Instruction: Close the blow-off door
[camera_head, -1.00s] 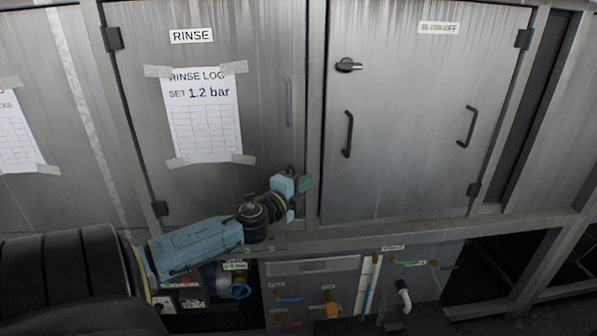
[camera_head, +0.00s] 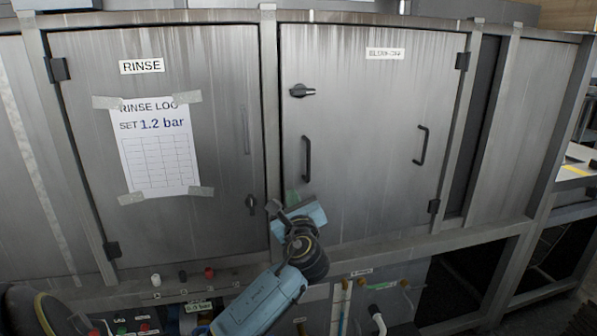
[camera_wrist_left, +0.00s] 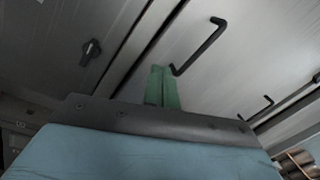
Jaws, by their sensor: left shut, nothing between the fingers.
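The blow-off door (camera_head: 365,125) is a grey metal panel with a BLOW-OFF label (camera_head: 385,53), and hinges on its right side. It looks flush or nearly flush with its frame. A black turn latch (camera_head: 302,91) lies roughly horizontal at its upper left. Below it is a black bar handle (camera_head: 307,158), with a second handle (camera_head: 422,146) at the right. My left gripper (camera_head: 292,197) is in front of the door's lower left edge, below the left handle, shut and empty. Its green fingers (camera_wrist_left: 162,87) sit together near the handle (camera_wrist_left: 200,46) in the wrist view; contact is unclear. My right gripper is out of view.
The rinse door (camera_head: 215,110) stands to the left with a taped log sheet (camera_head: 157,150) and a small black latch (camera_head: 251,204). A frame ledge (camera_head: 400,240) runs below the doors. Pipes and valves (camera_head: 377,318) sit under it.

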